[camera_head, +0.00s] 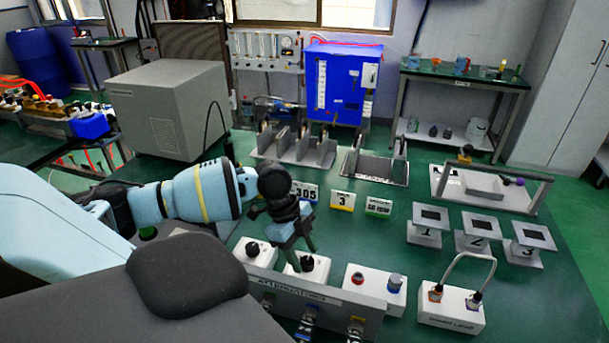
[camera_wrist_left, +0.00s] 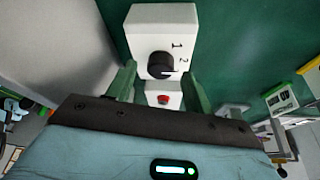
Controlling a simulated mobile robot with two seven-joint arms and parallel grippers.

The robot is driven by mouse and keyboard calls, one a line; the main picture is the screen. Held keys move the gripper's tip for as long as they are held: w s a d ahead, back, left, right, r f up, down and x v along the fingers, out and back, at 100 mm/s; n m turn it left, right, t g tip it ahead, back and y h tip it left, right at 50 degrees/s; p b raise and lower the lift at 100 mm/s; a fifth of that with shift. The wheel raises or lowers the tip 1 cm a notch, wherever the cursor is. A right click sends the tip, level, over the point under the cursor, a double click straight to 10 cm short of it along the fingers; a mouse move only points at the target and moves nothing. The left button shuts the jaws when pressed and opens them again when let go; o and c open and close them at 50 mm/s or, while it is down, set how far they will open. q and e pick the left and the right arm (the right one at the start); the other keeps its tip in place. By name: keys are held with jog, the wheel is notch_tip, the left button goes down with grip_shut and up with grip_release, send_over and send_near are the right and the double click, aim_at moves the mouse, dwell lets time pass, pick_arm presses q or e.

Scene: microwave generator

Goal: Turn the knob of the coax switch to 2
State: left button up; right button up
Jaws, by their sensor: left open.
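In the left wrist view, the coax switch is a white box (camera_wrist_left: 148,14) with a round black knob (camera_wrist_left: 161,65) and the marks 1 and 2 beside it. The knob's pointer direction is too small to tell. My left gripper (camera_head: 298,248) is open and points down over the row of white boxes in the head view. In the wrist view its two green fingers stand on either side of the knob's lower side, apart from it. Two black-knobbed boxes (camera_head: 258,262) (camera_head: 307,266) show near the fingers in the head view; I cannot tell which is the switch.
A white box with a red button and grey-blue knob (camera_head: 396,282) stands to the right. A grey panel with connectors (camera_head: 335,303) stands in front. Number cards (camera_head: 342,201) stand behind. A coax cable loops over another box (camera_head: 449,312).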

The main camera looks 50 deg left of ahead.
pick_arm(q)
jog(key=v, duration=0.6)
jog(key=shift+a+r, duration=0.2)
jog(key=shift+r, duration=0.1)
